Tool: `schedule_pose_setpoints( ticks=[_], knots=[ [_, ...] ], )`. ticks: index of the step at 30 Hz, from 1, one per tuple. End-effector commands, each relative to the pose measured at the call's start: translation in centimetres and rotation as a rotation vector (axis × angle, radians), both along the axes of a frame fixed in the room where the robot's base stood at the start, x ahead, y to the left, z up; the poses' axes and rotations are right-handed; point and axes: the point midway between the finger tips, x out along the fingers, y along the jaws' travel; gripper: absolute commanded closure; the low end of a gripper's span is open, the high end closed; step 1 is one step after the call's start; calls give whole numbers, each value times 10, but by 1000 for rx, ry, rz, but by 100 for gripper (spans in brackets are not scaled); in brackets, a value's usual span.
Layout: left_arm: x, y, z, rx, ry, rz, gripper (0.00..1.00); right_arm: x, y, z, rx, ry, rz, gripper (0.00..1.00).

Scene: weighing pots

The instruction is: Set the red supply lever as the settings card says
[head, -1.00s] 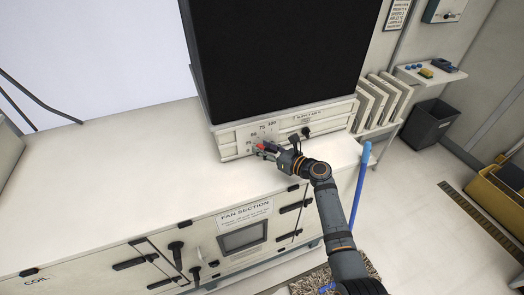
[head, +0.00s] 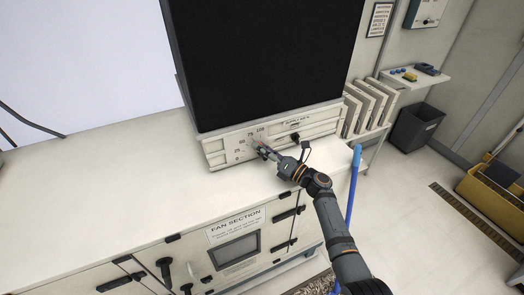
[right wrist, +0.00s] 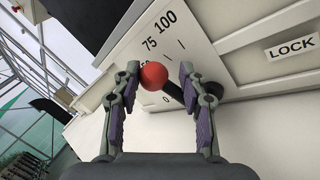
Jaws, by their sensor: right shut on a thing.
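The red supply lever shows in the right wrist view as a red ball knob (right wrist: 153,75) on a dark rod. It stands in front of a scale plate (right wrist: 176,38), where 75 and 100 are readable and the ball hides part of the numbers. The exact mark it points to cannot be told. My right gripper (right wrist: 157,82) is shut on the lever, with its fingers on either side of the knob and rod. In the head view my right gripper (head: 264,153) is at the scale panel (head: 222,153) and largely covers the lever. My left gripper is out of view.
A placard (head: 380,19) hangs on the back wall, its text too small to read. A dark knob (head: 295,137) sits right of the scale. The white cabinet top (head: 120,180) is clear. A blue pole (head: 354,185) stands right of the cabinet.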

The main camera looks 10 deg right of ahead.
Motion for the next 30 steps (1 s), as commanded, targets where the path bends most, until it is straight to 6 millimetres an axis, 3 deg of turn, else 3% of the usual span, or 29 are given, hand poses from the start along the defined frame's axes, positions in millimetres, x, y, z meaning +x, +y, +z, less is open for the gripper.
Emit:
schedule_pose_setpoints(
  ticks=[1,14,15,18,21,30],
  knots=[
    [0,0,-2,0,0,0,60,-3,1,-11,4,22,5,100],
    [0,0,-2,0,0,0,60,-3,1,-11,10,24,5,100],
    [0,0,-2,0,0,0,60,-3,1,-11,10,24,6,54],
    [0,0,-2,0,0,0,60,-3,1,-11,10,23,5,40],
    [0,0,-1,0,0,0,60,-2,0,-10,10,21,4,30],
    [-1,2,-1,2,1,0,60,-2,-1,-6,10,14,1,30]
  ],
)
